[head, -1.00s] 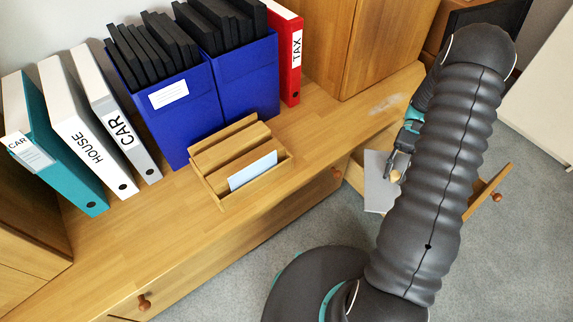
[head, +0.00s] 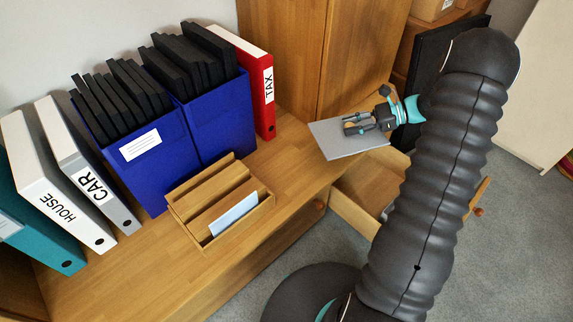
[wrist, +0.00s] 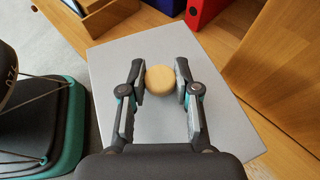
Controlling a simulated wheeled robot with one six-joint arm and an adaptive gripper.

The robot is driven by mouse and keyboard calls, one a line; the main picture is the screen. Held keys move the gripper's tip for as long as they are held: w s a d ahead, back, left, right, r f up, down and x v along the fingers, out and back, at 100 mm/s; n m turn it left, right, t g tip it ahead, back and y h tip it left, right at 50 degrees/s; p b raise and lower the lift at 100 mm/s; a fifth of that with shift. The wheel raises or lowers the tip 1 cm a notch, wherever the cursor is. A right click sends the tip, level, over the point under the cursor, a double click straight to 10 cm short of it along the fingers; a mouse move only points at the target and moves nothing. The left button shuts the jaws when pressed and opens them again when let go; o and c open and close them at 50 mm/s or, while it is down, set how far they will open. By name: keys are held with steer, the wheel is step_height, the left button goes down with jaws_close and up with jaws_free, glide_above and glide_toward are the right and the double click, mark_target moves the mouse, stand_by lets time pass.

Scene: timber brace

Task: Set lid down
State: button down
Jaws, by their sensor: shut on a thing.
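The lid is a flat grey panel (head: 335,142) with a round wooden knob. In the head view it is over the right part of the wooden cabinet top, beside the open drawer. In the wrist view the grey lid (wrist: 225,110) lies below my gripper, and its knob (wrist: 160,80) is between the fingers. My gripper (head: 355,124) is shut on the knob. In the wrist view, my gripper (wrist: 160,82) hides part of the lid. I cannot tell whether the lid touches the cabinet top.
An open drawer (head: 352,212) is below the lid. A wooden letter holder (head: 188,208), blue file boxes (head: 222,118) and a red TAX binder (head: 262,90) stand to the left. A wooden cabinet (head: 365,50) rises behind. The cabinet top between holder and lid is clear.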

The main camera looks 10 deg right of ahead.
steer(key=x, duration=0.4)
steer(key=s+f+x, duration=0.1)
steer(key=x, duration=0.3)
steer(key=f+x, duration=0.1)
steer(key=x, duration=0.4)
steer(key=shift+s+d, duration=0.2)
steer(key=shift+d, duration=0.15)
steer(key=shift+f, duration=1.9)
steer(key=shift+f, duration=0.1)
steer(key=c, duration=0.8)
jaws_free()
steer(key=shift+c, duration=0.2)
